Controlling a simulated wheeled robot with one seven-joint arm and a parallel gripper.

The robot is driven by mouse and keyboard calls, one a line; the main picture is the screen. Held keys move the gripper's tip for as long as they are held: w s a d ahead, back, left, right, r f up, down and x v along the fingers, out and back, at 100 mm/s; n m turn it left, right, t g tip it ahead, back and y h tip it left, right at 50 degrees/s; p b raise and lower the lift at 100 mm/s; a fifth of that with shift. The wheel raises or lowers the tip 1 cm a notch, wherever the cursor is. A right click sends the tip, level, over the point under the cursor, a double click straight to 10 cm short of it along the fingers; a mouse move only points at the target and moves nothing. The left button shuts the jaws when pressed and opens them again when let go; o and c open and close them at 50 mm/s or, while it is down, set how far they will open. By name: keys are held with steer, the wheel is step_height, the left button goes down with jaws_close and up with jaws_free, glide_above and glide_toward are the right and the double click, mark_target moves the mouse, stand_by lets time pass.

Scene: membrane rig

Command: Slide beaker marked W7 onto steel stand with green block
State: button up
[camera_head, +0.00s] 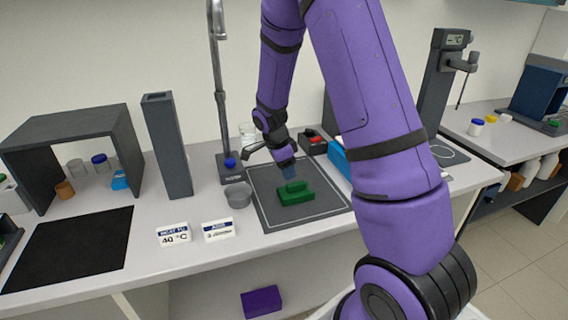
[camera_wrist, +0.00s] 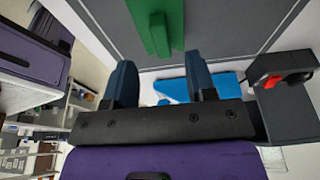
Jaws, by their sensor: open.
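A green block (camera_head: 295,193) with a raised bar on top lies on a dark grey mat (camera_head: 265,213) with a pale outline; it also shows at the top of the wrist view (camera_wrist: 158,25). My gripper (camera_head: 293,168) hangs just behind and above the block. In the wrist view its two blue fingers (camera_wrist: 162,82) are spread apart with nothing between them. A clear glass vessel (camera_head: 247,132) stands behind the mat, partly hidden by my arm. No W7 mark is readable, so I cannot tell which vessel bears it. I cannot make out a steel stand for certain.
A grey cup (camera_head: 238,195) stands left of the mat. A tall tap-like pole (camera_head: 219,90) and a grey column (camera_head: 168,145) rise behind. A dark shelf (camera_head: 70,124) covers small vessels. A black-and-red device (camera_head: 313,143) and blue box (camera_head: 338,157) stand behind right. Front left has a black mat (camera_head: 70,248).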

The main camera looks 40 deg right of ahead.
mark_target(291, 184)
steer(key=shift+x, duration=3.5)
jaws_close()
steer(key=shift+d+v, duration=0.2)
steer(key=shift+v, duration=0.65)
steer(key=shift+d+v, duration=0.15)
steer(key=shift+v, duration=0.65)
steer(key=shift+d+v, duration=0.2)
steer(key=shift+v, duration=0.65)
steer(key=shift+s+r, duration=0.15)
